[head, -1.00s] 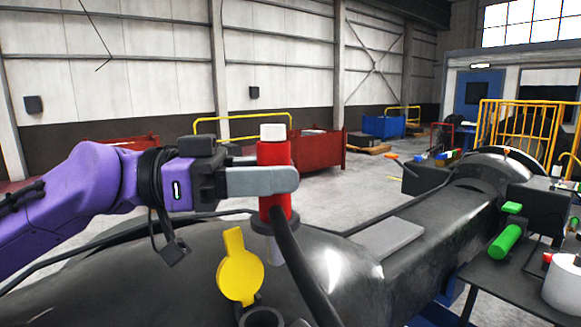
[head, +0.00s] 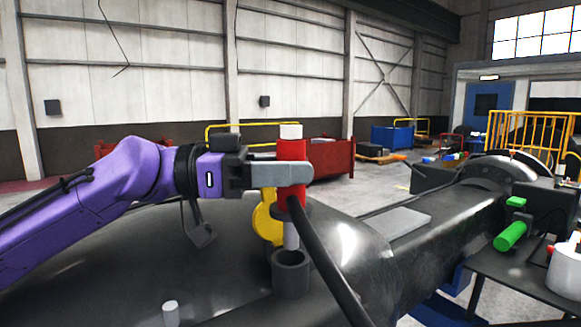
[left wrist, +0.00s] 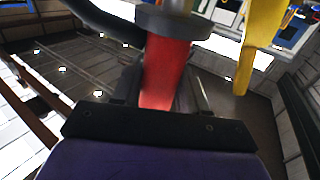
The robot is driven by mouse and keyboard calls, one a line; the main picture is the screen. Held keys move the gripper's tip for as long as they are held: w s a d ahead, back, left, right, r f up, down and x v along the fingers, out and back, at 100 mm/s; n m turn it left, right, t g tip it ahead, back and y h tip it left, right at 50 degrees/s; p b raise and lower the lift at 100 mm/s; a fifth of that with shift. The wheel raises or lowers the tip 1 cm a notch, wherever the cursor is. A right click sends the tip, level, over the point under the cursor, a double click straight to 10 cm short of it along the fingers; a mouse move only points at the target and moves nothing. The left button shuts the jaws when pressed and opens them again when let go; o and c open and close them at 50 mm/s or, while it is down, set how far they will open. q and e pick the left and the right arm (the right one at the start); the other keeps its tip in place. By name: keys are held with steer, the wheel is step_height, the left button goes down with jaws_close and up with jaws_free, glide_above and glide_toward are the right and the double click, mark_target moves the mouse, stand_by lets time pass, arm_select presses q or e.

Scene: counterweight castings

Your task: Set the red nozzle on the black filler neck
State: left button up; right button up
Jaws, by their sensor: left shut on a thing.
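The red nozzle (head: 291,160) has a white top, a dark collar and a grey spout pointing down. My left gripper (head: 292,173) is shut on its red body and holds it about upright. The black filler neck (head: 291,278) stands on the dark casting, directly below the spout in the head view. The spout's end is at the neck's mouth; I cannot tell whether it is just above or slightly inside. In the left wrist view the nozzle (left wrist: 166,72) sits between the fingers, and the neck cannot be made out. My right gripper is out of view.
A yellow cap (head: 265,222) stands close behind the nozzle. A black hose (head: 325,262) runs from the nozzle down to the right. A small pale peg (head: 170,312) is at the lower left. A green cylinder (head: 510,236) lies on the right-hand table.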

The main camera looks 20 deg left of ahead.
arm_select(q)
steer(key=shift+s+r, duration=0.25)
steer(key=shift+s, duration=0.3)
steer(key=shift+s+r, duration=0.2)
steer(key=shift+s, duration=0.3)
steer(key=shift+w+f, duration=0.25)
steer(key=shift+w, duration=0.35)
steer(key=shift+w+f, duration=0.2)
steer(key=shift+w, duration=0.4)
steer(key=shift+s+r, duration=0.15)
steer(key=shift+s, duration=0.75)
steer(key=shift+b, duration=0.3)
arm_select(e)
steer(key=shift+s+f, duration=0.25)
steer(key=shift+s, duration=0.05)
arm_select(q)
steer(key=shift+w, duration=0.45)
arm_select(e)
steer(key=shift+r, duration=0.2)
arm_select(q)
steer(key=shift+w, duration=0.1)
